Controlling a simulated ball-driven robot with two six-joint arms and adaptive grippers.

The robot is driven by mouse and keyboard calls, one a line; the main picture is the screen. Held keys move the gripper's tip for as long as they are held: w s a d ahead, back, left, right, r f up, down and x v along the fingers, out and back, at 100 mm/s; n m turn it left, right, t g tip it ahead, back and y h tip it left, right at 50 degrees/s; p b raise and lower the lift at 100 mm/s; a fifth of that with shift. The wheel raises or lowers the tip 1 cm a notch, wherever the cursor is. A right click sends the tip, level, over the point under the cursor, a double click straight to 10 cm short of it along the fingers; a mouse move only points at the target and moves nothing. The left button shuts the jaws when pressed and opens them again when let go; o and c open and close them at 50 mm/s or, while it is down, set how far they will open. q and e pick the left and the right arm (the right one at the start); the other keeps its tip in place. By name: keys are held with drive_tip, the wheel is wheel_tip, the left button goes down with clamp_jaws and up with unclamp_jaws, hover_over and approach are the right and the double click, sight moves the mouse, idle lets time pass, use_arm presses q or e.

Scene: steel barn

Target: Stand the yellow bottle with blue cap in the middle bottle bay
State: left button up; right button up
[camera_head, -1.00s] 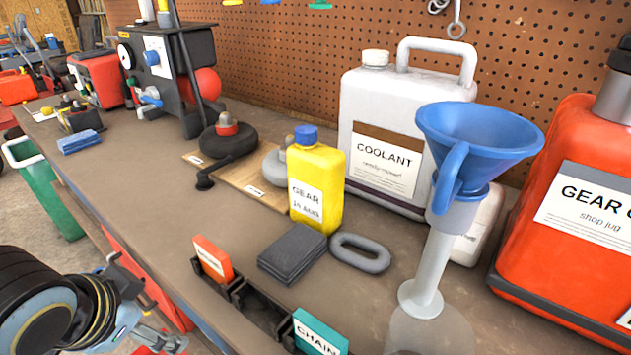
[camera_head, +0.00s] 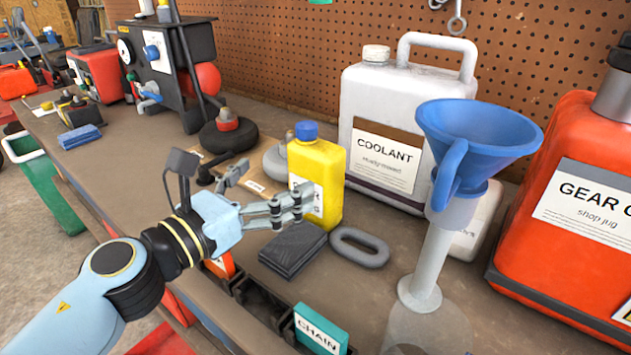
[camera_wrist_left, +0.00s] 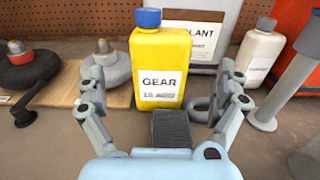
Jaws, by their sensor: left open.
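The yellow bottle with blue cap (camera_head: 330,170) stands upright on the bench, its front label reading GEAR. It also shows in the left wrist view (camera_wrist_left: 160,65), between and beyond the fingers. My left gripper (camera_head: 275,187) is open and empty, reaching toward the bottle from the left; one finger overlaps the label in the head view. In the left wrist view the gripper (camera_wrist_left: 163,88) has one finger on each side of the bottle. A black divided tray (camera_head: 240,292) sits at the bench's front edge, with an orange box and a teal CHAIN box (camera_head: 320,330) at its ends. Its middle part looks empty.
A dark folded stack (camera_head: 293,248) and a grey oval ring (camera_head: 360,248) lie in front of the bottle. A white coolant jug (camera_head: 385,110) stands close behind it. A blue funnel (camera_head: 478,128) and a red gear oil jug (camera_head: 560,200) stand to the right.

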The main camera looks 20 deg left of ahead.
sight(305, 160)
use_arm(q)
drive_tip(key=x, duration=0.5)
drive_tip(key=p+x, duration=0.1)
drive_tip(key=x, duration=0.3)
drive_tip(key=shift+w+d+f, duration=0.2)
drive_tip(key=shift+w+f, duration=0.05)
drive_tip(key=shift+w, duration=0.05)
drive_tip(key=c, duration=1.4)
drive_tip(key=shift+r, duration=0.2)
